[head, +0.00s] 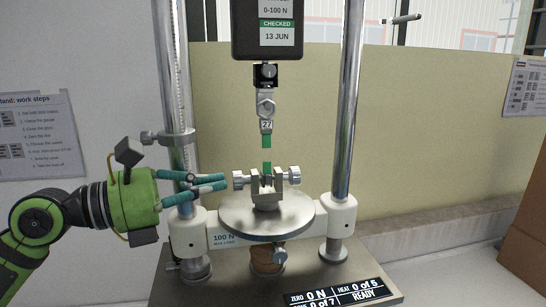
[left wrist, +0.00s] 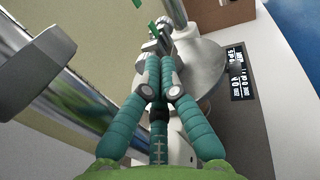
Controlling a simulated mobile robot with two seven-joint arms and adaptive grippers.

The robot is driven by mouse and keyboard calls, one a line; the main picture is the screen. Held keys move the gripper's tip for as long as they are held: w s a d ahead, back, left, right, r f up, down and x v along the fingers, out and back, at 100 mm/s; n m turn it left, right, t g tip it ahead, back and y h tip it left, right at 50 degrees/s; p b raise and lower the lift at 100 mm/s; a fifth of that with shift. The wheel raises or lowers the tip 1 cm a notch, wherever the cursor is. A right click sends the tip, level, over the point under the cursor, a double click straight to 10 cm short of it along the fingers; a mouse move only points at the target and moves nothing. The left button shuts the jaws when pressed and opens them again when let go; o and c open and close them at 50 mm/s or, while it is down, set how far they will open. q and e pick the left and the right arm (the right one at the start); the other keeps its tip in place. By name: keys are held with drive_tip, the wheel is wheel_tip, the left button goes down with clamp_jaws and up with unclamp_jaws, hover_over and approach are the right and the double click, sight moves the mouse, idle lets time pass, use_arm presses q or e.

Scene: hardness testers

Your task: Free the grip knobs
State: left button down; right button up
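The lower grip (head: 266,193) stands on a round metal plate (head: 240,217). It has a left knob (head: 239,180) and a right knob (head: 294,175), and a short green strip (head: 267,168) stands up from its jaws. Another green strip (head: 266,140) hangs from the upper grip (head: 265,106), apart from the lower one. My left gripper (head: 227,181) points at the left knob from the left, its teal fingertips very close to it; contact is unclear. In the left wrist view the fingers (left wrist: 160,62) lie close together and partly hide the grip. My right gripper is not in view.
Two steel columns, left (head: 177,90) and right (head: 348,100), flank the grips. A clamp (head: 168,138) juts from the left column just above my gripper. A force gauge (head: 276,30) hangs above. The base display (head: 335,293) reads 0 N and READY. A brown box (head: 525,245) stands right.

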use_arm(q)
drive_tip(key=shift+p+x, duration=0.35)
drive_tip(key=shift+x, duration=0.5)
drive_tip(key=shift+s+d, duration=0.1)
drive_tip(key=shift+d, duration=0.15)
drive_tip(key=shift+f, duration=0.1)
drive_tip(key=shift+a+f, duration=0.1)
drive_tip(key=shift+f+b, duration=0.25)
drive_tip(key=shift+b, duration=0.35)
drive_tip(key=shift+f+b, duration=0.55)
drive_tip(key=shift+b, duration=0.35)
drive_tip(key=shift+f+b, duration=0.25)
drive_tip(key=shift+b, duration=0.1)
